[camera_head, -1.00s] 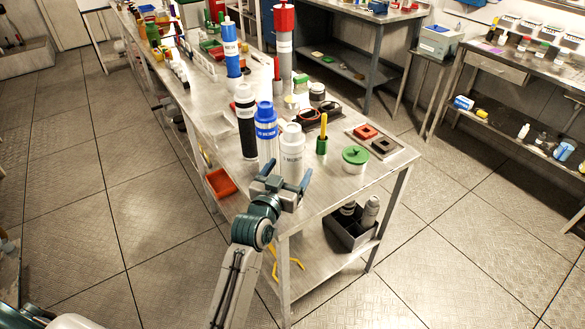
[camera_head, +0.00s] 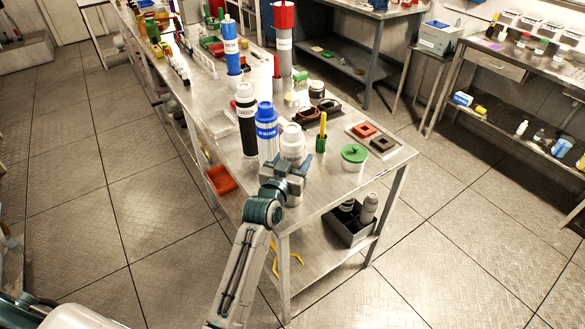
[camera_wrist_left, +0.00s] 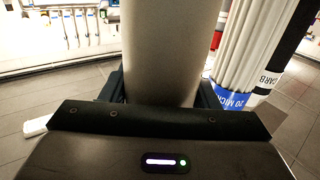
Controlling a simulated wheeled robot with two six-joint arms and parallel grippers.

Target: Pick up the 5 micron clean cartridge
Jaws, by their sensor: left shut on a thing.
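The 5 micron clean cartridge (camera_head: 292,139) is a white cylinder with a white cap, upright near the front left edge of the steel bench (camera_head: 330,186). My left gripper (camera_head: 288,166) is shut around its lower part and hides its label. In the left wrist view the pale cartridge (camera_wrist_left: 160,45) fills the space between the two dark fingers of my left gripper (camera_wrist_left: 160,90). Whether its base touches the bench is hidden. My right gripper is not in view.
A green-lidded tub (camera_head: 354,156) and a green cup (camera_head: 321,144) stand to the right. A red tray (camera_head: 221,180) is below left.

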